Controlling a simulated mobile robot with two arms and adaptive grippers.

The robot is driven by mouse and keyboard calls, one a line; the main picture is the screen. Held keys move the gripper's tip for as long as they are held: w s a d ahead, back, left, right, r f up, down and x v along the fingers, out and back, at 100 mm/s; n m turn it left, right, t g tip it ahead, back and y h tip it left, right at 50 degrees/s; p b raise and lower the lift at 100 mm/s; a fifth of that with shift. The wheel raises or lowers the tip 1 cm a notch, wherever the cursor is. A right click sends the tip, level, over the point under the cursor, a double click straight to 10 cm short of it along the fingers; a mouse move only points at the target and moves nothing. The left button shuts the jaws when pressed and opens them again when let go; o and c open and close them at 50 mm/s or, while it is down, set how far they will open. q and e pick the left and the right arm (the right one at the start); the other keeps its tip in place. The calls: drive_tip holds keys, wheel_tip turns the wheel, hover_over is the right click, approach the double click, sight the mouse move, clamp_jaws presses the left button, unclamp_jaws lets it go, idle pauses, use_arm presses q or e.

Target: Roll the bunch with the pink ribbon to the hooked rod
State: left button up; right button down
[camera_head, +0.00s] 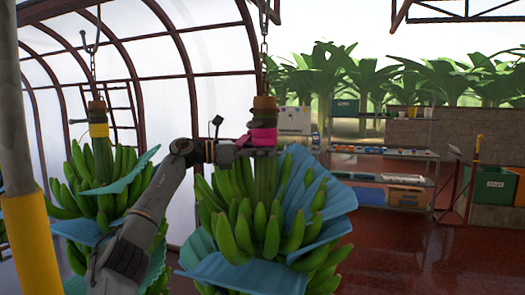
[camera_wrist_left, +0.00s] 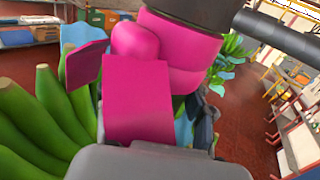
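The bunch with the pink ribbon (camera_head: 262,136) hangs from a chain (camera_head: 263,50) by its thick stem, its green bananas (camera_head: 240,225) partly wrapped in blue sheets (camera_head: 318,205). My left gripper (camera_head: 262,148) is at the stem, just below the ribbon, with a finger across its near side. In the left wrist view the pink ribbon (camera_wrist_left: 180,60) and its loose tails fill the middle and hide most of the fingers, so its closure is unclear. I cannot clearly make out a hooked rod; a thin post with a yellow top (camera_head: 478,146) stands at the right. My right gripper is out of view.
A second bunch (camera_head: 110,200) with a yellow ribbon (camera_head: 98,130) hangs at the left. A grey pole with a yellow sleeve (camera_head: 30,240) stands at the left edge. Shelves (camera_head: 385,155) and a green crate (camera_head: 492,187) stand behind. The red floor (camera_head: 410,250) at right is open.

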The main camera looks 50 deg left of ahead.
use_arm(q)
drive_tip(key=o, duration=0.4)
drive_tip(key=shift+c, duration=0.2)
drive_tip(key=shift+s+a, duration=0.3)
drive_tip(key=shift+a, duration=0.1)
drive_tip(key=shift+v, duration=1.75)
drive_tip(key=shift+s+a+f, duration=0.1)
drive_tip(key=shift+s, duration=0.35)
hover_over(218, 178)
drive_tip(key=shift+a, duration=0.1)
